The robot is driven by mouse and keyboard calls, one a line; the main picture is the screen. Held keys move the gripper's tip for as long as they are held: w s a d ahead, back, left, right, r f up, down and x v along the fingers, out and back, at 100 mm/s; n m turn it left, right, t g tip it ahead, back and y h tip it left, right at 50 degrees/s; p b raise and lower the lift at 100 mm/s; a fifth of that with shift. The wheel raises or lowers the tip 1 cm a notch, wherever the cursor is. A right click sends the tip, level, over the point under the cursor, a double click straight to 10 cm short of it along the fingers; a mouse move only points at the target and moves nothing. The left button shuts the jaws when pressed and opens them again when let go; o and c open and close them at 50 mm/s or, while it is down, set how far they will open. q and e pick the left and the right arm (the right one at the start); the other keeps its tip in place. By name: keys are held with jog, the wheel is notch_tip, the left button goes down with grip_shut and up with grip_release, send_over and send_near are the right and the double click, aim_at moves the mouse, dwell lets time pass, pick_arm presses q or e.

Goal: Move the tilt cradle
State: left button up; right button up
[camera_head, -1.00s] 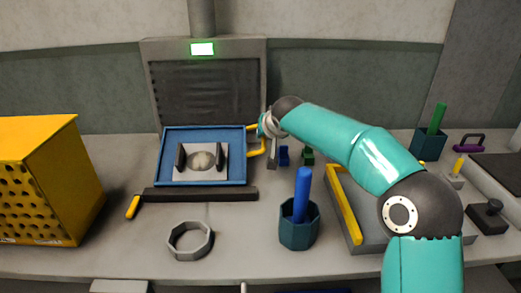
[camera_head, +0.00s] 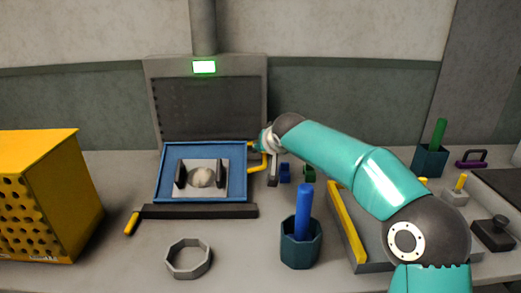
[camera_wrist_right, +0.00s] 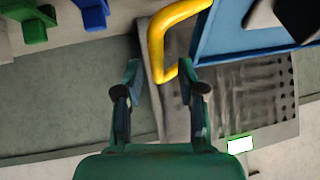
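The blue tray-like frame (camera_head: 241,190), which I take to be the tilt cradle, sits at the back of the bench before the grey panel. It holds a pale plate with two dark uprights and a rounded whitish lump between them. A yellow handle (camera_head: 263,163) is on its right side. My right gripper (camera_head: 267,142) is beside that handle, partly hidden by its own arm. In the right wrist view its fingers (camera_wrist_right: 158,78) are apart, with the yellow handle (camera_wrist_right: 157,45) at and just beyond the fingertips; contact is unclear. My left gripper is out of view.
A dark bar (camera_head: 200,211) with a yellow-tipped lever lies before the frame. A yellow perforated box (camera_head: 85,190) stands left. A grey ring (camera_head: 188,259) and a dark teal holder (camera_head: 300,250) with a blue rod stand in front. Small blue and green blocks (camera_head: 285,173) lie right of the handle.

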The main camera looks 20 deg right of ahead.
jog(key=v, duration=1.2)
dwell(0.3)
